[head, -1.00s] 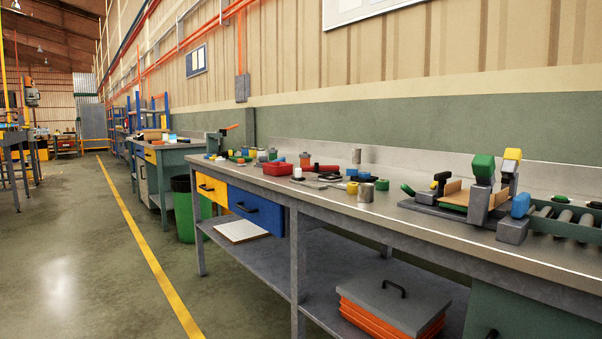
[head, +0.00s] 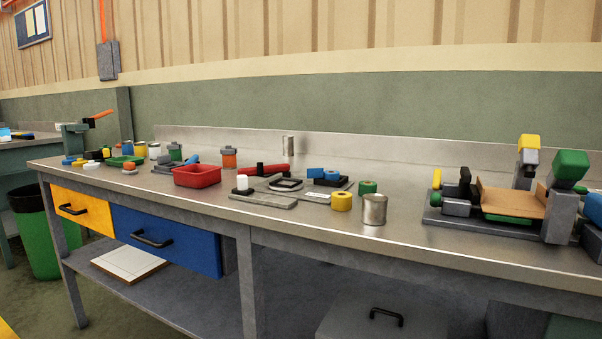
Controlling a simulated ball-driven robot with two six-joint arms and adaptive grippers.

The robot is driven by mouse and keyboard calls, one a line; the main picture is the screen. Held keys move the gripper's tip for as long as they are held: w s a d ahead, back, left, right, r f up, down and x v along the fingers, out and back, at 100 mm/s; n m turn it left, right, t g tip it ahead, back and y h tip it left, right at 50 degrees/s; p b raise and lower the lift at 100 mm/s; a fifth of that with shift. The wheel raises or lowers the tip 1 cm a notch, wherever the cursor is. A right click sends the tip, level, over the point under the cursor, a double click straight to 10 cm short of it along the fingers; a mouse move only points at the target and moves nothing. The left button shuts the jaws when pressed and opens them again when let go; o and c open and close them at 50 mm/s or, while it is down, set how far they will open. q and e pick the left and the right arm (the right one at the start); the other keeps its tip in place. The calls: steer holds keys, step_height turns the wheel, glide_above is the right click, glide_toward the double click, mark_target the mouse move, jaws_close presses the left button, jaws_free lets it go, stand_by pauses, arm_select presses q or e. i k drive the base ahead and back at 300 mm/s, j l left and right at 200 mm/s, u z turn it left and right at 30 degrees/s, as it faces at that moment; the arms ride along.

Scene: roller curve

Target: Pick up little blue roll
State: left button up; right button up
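Two small blue pieces sit close together near the middle of the metal workbench: a left blue piece (head: 315,173) and a right blue piece (head: 331,175). They are by a dark flat tray, behind a yellow roll (head: 342,201) and left of a green roll (head: 367,187). Another small blue round piece (head: 69,161) lies at the bench's far left end, beside yellow and white pieces. I cannot tell for sure which of these is the little blue roll. Neither of my grippers is in view.
The workbench (head: 450,253) runs across the view. A metal can (head: 374,209) stands near its front edge. A red bin (head: 197,176) is left of centre. A fixture with a brown board (head: 511,201) stands at right. Below are a yellow drawer (head: 83,210) and blue drawer (head: 165,242).

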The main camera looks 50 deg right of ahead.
mark_target(331, 175)
steer(key=i+j+z, duration=0.1)
steer(key=i+z, duration=0.25)
steer(key=i+j+z, duration=0.25)
steer(key=i+z, duration=0.15)
steer(key=i, duration=0.15)
